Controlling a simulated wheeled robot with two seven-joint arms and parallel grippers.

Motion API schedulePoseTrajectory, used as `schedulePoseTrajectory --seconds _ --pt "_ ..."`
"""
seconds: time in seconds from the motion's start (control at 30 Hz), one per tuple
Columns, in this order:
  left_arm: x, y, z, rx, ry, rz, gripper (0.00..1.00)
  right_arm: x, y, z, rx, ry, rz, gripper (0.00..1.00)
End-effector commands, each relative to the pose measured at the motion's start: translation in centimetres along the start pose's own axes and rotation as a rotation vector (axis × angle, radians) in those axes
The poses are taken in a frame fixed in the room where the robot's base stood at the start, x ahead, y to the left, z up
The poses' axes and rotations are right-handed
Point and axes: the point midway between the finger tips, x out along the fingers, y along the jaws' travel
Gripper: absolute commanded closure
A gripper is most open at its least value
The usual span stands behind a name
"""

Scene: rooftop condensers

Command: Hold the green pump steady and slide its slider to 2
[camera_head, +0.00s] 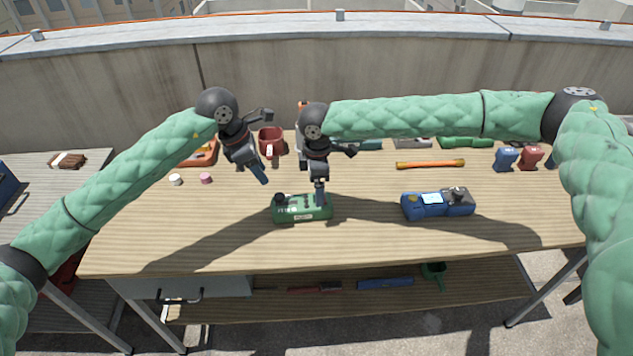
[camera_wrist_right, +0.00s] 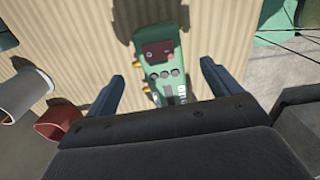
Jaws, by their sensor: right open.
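The green pump (camera_head: 290,214) sits on the wooden table near its middle, with a black knob on its left end and a pale label on its front. My right gripper (camera_head: 319,203) points down over the pump's right part. In the right wrist view the pump (camera_wrist_right: 172,59) shows between the two spread fingers of my right gripper (camera_wrist_right: 162,72); a dark red panel, round grey spots and white lettering show on it. I cannot make out the slider or its setting. My left gripper (camera_head: 263,178) hangs above the table, left of the pump and apart from it; its fingers overlap in view.
A blue device (camera_head: 424,208) lies right of the pump. Behind are a red mug (camera_head: 270,140), an orange-handled tool (camera_head: 430,164), and blue (camera_head: 505,159) and red (camera_head: 530,157) blocks. White (camera_head: 175,180) and pink (camera_head: 206,178) pieces lie left. The front tabletop is clear.

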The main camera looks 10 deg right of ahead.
Motion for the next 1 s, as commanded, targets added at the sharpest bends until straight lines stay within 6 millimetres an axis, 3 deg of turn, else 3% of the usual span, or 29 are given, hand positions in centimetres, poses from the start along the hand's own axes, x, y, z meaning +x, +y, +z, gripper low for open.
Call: schedulePoseTrajectory --seconds 0.5,0.97,1.0 --pt "0.0 0.0 0.0 0.0 0.0 0.0 0.64 6.2 0.0 0.0 0.001 -0.001 0.0 0.11" --pt "0.0 0.0 0.0 0.0 0.0 0.0 0.64 7.4 0.0 0.0 0.0 0.0 0.001 0.11" --pt "0.0 0.0 0.0 0.0 0.0 0.0 0.64 7.4 0.0 0.0 0.0 0.0 0.001 0.17"
